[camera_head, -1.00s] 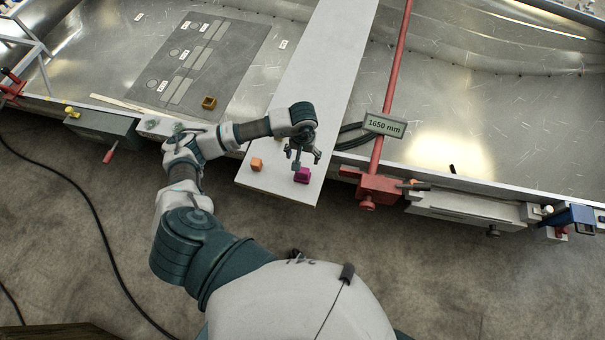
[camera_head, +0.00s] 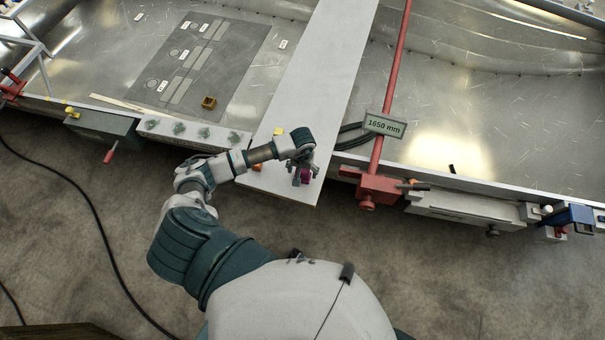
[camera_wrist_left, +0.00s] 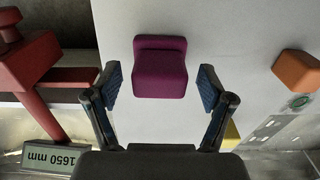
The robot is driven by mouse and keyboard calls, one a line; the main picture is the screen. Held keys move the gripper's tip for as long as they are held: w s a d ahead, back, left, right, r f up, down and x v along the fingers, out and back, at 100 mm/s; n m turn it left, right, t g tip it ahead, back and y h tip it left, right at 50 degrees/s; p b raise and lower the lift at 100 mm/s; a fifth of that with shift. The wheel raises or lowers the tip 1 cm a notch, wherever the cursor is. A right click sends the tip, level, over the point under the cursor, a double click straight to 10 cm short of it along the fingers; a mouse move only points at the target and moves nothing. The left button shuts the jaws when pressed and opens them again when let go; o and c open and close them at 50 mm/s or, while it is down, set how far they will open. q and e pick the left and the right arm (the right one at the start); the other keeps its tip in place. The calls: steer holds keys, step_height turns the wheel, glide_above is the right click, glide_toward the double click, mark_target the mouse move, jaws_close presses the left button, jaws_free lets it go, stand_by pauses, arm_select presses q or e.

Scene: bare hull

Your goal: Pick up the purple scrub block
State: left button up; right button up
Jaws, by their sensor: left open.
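The purple scrub block (camera_wrist_left: 160,68) lies on the pale plank, seen large in the left wrist view. In the head view the purple block (camera_head: 306,174) is partly hidden by my left gripper (camera_head: 304,176). In the left wrist view my left gripper (camera_wrist_left: 160,88) is open, with one finger on each side of the block's near end and gaps between. Neither finger appears to touch it. My right gripper is not in view.
The pale plank (camera_head: 318,70) spans the metal hull. An orange block (camera_wrist_left: 298,70) lies on the plank beside the purple one. A yellow block (camera_head: 278,131) is near my forearm. A red clamp bar (camera_head: 392,90) with a 1650 mm sign (camera_head: 385,125) stands right of the plank.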

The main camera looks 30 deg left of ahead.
arm_select(q)
steer(key=c, duration=1.3)
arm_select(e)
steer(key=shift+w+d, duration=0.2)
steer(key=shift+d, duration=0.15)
arm_select(q)
steer(key=shift+r, duration=0.1)
